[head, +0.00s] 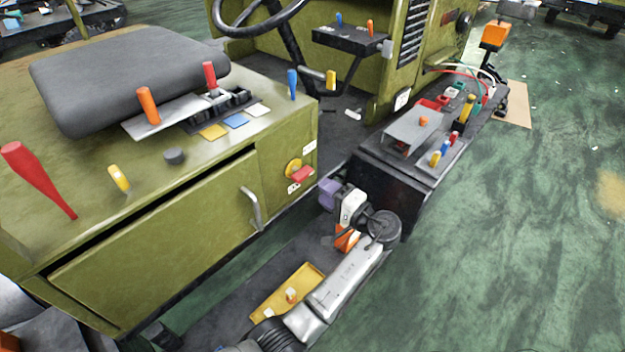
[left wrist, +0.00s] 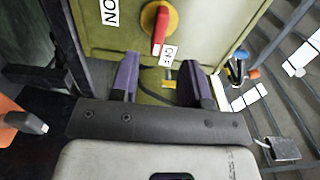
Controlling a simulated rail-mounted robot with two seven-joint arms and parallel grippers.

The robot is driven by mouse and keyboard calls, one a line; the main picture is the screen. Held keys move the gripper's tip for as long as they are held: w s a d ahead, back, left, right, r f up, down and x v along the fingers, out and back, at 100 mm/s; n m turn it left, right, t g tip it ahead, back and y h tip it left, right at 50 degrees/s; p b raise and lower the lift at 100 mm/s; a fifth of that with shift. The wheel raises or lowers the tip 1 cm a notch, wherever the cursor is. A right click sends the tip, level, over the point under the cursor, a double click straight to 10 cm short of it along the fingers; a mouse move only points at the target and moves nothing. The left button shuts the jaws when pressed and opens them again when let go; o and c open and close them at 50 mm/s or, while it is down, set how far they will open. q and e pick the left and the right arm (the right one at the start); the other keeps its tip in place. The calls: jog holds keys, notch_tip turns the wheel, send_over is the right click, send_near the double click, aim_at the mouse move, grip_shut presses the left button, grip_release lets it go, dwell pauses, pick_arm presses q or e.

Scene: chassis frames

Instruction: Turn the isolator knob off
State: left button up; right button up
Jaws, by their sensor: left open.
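The isolator knob is a red handle (head: 302,174) on a yellow disc (head: 293,166), on the green side panel of the vehicle. In the left wrist view the red handle (left wrist: 160,30) sits at top centre; its lower end is close beside the OFF label (left wrist: 169,56). The ON label (left wrist: 109,12) is to the upper left. My left gripper (head: 329,194), with purple fingertips, is to the right of and below the knob in the head view. In the left wrist view the gripper (left wrist: 157,80) is open and empty, apart from the knob. My right gripper is not seen.
A dark console (head: 375,180) with levers stands just right of my left gripper. A curved grey door handle (head: 252,208) sits left of the knob. A yellow plate (head: 288,291) lies on the step below. The green floor at right is clear.

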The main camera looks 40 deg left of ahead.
pick_arm(q)
jog(key=shift+s+d+p, duration=0.15)
jog(key=shift+d, duration=1.1)
jog(key=shift+s+d+p, duration=0.1)
jog(key=shift+d+p, duration=0.05)
jog(key=shift+d, duration=1.05)
